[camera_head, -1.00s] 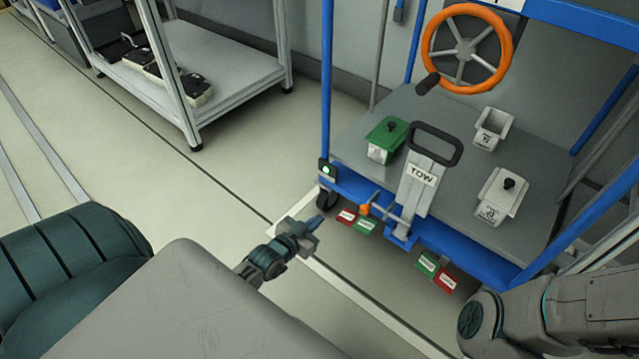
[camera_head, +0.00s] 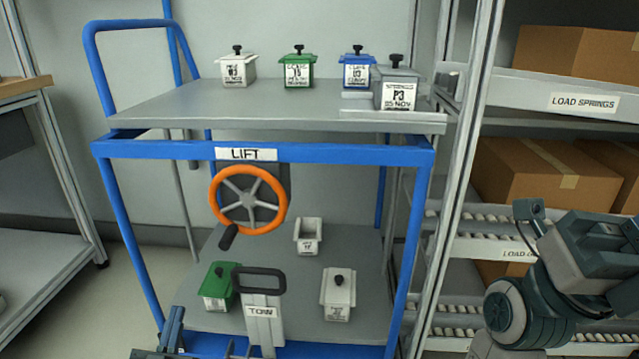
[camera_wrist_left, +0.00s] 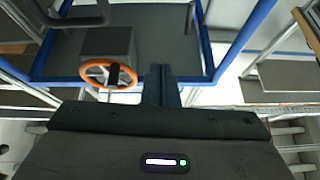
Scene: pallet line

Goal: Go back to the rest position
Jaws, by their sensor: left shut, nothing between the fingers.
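My left gripper (camera_head: 173,328) shows at the bottom edge of the head view, in front of the cart's lower left part. Its fingers are together and empty; they also show side by side in the left wrist view (camera_wrist_left: 161,84). Part of my right arm (camera_head: 560,265) shows at the right, in front of the rack; I cannot make out its gripper fingers. The blue-framed lift cart (camera_head: 270,149) stands ahead, with an orange handwheel (camera_head: 248,200) and a grey tow handle (camera_head: 261,312). The handwheel also shows in the left wrist view (camera_wrist_left: 108,74), left of the fingers.
The cart's top deck (camera_head: 250,110) holds white, green, blue and grey lidded boxes. Its lower deck (camera_head: 290,265) holds a green box (camera_head: 218,290), an open white box (camera_head: 308,236) and a lidded white box (camera_head: 338,295). A rack with cartons (camera_head: 545,175) stands right; shelving (camera_head: 40,235) stands left.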

